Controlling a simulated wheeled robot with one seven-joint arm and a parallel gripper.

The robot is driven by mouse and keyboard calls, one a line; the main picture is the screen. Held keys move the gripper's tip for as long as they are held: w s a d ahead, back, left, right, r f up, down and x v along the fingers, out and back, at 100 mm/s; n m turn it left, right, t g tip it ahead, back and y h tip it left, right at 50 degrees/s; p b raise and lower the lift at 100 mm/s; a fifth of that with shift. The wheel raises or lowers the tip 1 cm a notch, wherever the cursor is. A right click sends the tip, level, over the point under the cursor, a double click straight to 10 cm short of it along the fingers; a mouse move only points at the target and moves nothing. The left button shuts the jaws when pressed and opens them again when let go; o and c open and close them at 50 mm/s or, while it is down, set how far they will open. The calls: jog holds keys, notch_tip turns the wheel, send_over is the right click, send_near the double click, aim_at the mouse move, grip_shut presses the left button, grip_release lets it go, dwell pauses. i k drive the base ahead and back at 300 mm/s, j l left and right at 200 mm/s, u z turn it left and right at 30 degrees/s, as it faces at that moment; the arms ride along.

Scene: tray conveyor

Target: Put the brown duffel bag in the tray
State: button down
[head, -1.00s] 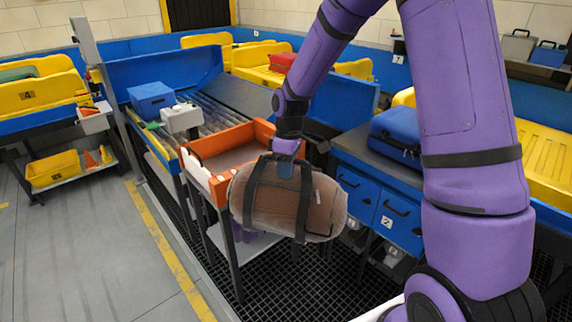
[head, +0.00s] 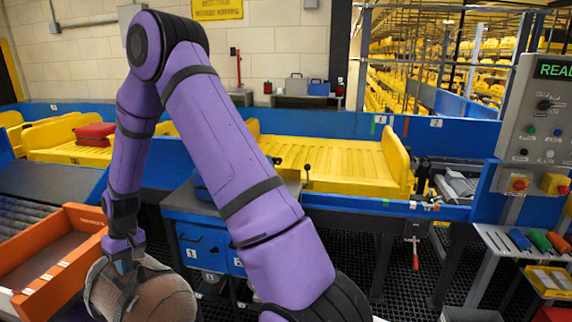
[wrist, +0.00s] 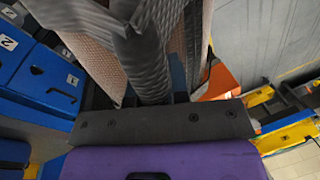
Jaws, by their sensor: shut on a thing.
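The brown duffel bag (head: 160,296) hangs from my gripper (head: 123,264) at the lower left of the head view, its lower part cut off by the picture's edge. The gripper is shut on its dark handle strap. In the wrist view the bag's brown side (wrist: 92,38) and dark strap (wrist: 150,75) fill the top middle; the fingertips are mostly hidden. An empty yellow tray (head: 340,165) sits on the blue conveyor in the middle of the head view, to the right of the bag and farther back.
An orange-walled bin (head: 50,275) stands left of the bag. Blue drawers (head: 195,245) stand behind the bag. A red suitcase (head: 95,133) lies in another yellow tray (head: 55,150) at the left. A control panel (head: 540,110) stands at the right.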

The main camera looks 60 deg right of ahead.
aim_at(352, 166)
jog(key=k, duration=1)
jog(key=k+z, duration=0.1)
jog(key=z, duration=0.95)
jog(key=i+l+z, duration=0.1)
jog(key=z, duration=0.25)
jog(key=i+l+z, duration=0.1)
jog(key=z, duration=0.3)
